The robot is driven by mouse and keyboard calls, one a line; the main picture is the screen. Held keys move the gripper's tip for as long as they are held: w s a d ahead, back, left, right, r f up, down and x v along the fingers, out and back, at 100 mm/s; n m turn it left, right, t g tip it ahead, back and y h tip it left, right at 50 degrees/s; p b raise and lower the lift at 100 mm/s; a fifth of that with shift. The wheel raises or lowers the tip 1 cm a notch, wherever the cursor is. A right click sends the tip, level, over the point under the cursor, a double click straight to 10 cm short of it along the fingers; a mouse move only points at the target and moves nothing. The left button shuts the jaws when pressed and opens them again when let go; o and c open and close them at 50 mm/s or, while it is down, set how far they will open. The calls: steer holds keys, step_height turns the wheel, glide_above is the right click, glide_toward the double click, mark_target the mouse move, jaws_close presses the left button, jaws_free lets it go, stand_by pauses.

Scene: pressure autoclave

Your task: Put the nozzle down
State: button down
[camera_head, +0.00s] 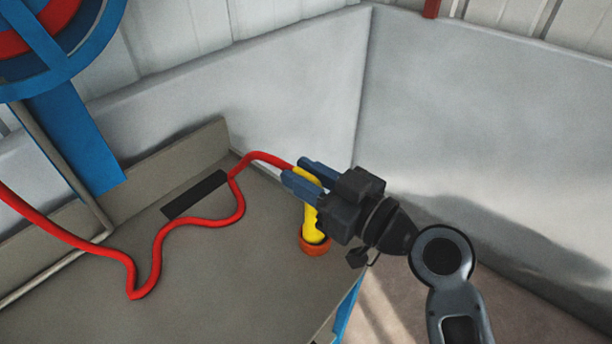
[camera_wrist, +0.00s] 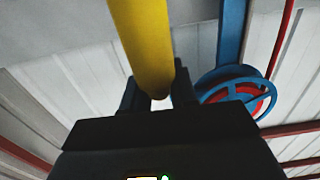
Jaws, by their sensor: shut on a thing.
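The nozzle (camera_head: 314,224) is yellow with an orange-red ring at its lower end. It is roughly upright at the right part of the grey bench top (camera_head: 235,280), ring end down. I cannot tell whether the ring touches the bench. My gripper (camera_head: 306,180) is shut on the nozzle's upper part, coming from the right. A red hose (camera_head: 155,250) runs to the nozzle's top end. In the wrist view the yellow nozzle (camera_wrist: 143,45) passes between the dark fingers (camera_wrist: 157,90); its lower end is out of that view.
A dark flat bar (camera_head: 195,195) lies on the bench near its back edge. A blue hose reel (camera_head: 60,40) stands at upper left, also in the wrist view (camera_wrist: 237,90). Grey walls (camera_head: 300,110) close off the back and right. The front of the bench is clear.

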steer(key=shift+f, duration=0.3)
steer(key=c, duration=0.9)
jaws_free()
